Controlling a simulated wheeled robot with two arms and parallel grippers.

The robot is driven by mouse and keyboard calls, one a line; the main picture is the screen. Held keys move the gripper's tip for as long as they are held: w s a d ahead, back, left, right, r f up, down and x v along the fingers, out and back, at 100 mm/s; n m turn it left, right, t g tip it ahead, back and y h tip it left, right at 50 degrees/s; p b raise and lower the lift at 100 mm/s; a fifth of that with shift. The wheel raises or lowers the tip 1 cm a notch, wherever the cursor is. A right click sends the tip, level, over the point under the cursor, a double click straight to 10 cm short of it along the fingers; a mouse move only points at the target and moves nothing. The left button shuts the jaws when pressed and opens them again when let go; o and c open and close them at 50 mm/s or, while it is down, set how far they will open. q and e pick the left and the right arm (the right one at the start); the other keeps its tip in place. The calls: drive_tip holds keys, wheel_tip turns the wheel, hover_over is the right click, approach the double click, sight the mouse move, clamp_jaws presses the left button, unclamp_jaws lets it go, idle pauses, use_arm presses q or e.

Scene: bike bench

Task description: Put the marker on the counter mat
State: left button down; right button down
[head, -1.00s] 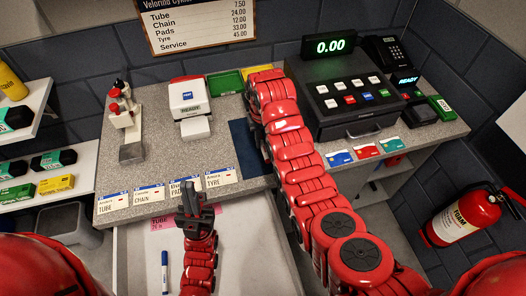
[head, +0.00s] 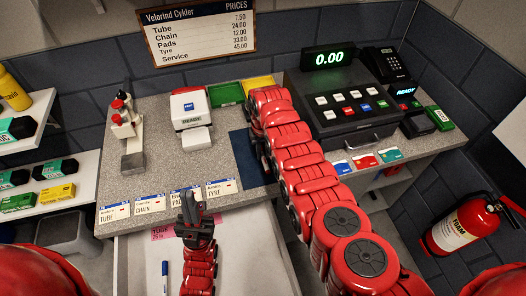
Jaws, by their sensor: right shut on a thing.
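A slim blue-and-white marker (head: 165,276) lies in the open drawer (head: 225,262) at the bottom of the head view. The dark blue counter mat (head: 241,147) lies flat on the grey counter; my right arm covers its right part. My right gripper (head: 262,153) is at the mat's right side, mostly hidden by its own arm. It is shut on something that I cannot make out. My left gripper (head: 190,207) points up over the drawer, at the counter's front edge, apart from the marker. Whether its dark fingers are parted is unclear.
A cash register (head: 350,105) stands right of the mat, with several cards (head: 365,161) before it. Price labels (head: 183,197) line the front edge. A fire extinguisher (head: 462,226) hangs at right.

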drive_tip(key=shift+f, duration=0.1)
drive_tip(key=c, duration=1.3)
unclamp_jaws()
drive_tip(key=shift+f, duration=0.1)
drive_tip(key=o, duration=0.5)
